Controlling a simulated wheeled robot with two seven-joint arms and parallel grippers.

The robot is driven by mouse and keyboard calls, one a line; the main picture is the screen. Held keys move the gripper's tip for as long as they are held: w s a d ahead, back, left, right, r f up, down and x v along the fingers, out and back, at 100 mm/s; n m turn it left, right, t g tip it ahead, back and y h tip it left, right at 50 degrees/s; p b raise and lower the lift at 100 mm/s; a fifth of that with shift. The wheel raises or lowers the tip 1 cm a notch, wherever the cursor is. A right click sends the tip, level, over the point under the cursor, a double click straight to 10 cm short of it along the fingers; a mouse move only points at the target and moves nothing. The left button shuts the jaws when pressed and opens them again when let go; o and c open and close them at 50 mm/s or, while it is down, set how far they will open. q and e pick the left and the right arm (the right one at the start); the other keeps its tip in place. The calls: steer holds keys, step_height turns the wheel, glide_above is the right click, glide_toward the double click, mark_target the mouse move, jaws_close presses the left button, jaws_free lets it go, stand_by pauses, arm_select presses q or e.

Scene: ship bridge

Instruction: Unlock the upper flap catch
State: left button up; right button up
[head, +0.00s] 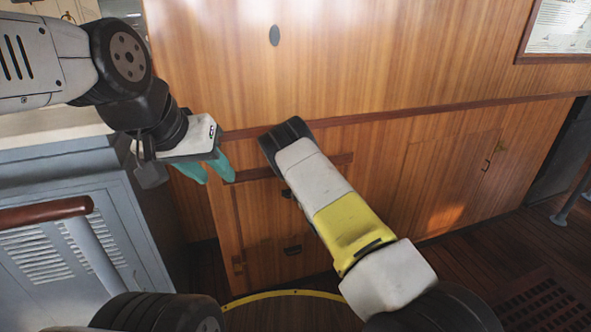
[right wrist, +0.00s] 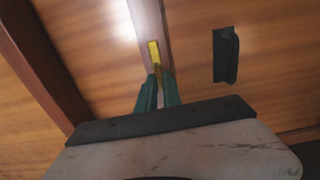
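The upper flap catch (right wrist: 154,52) is a small yellow brass piece on a wooden strip, seen in the right wrist view. My right gripper (right wrist: 159,80) has its two teal fingers close together at the catch's lower end, with the brass lever in the narrow gap between them. In the head view my right wrist hides these fingers and the catch. My left gripper (head: 212,172) has its teal fingers apart and empty, in front of the wooden panel.
A dark handle (right wrist: 226,55) sits right of the catch in the right wrist view. A grey louvred cabinet (head: 80,240) with a railing (head: 45,213) stands at left.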

steer(key=shift+o, duration=1.4)
steer(key=shift+s, duration=0.1)
steer(key=v, duration=0.7)
steer(key=shift+s, duration=0.25)
steer(key=shift+d+r, duration=0.1)
